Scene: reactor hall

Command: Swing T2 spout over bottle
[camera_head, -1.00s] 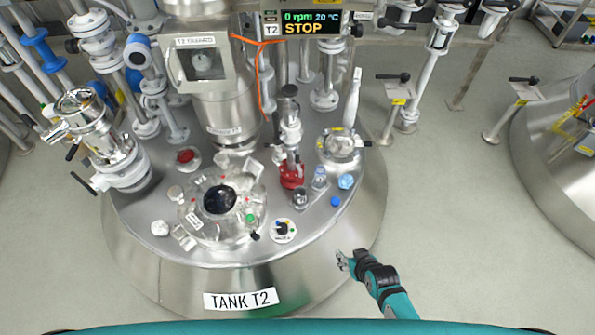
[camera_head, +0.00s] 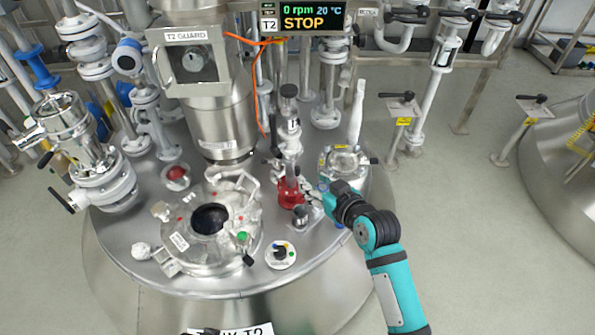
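On the T2 tank lid stands a sampling valve with a red base (camera_head: 290,192) and an upright grey-and-steel column (camera_head: 289,150); I take the spout to be part of this fitting. My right gripper (camera_head: 312,201) reaches in from the lower right, its fingers close beside the red base on its right side. Contact and finger opening are too small to tell. The small clear bottle seen earlier right of the red base is now mostly or wholly hidden by my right gripper. My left gripper is not clearly in view.
A small steel cup (camera_head: 300,217) stands just below the gripper. The open manhole (camera_head: 211,219) is to the left, with a round switch plate (camera_head: 281,255) near it. A flanged port with a white handle (camera_head: 345,160) stands behind the gripper. The display (camera_head: 303,17) reads STOP, 0 rpm.

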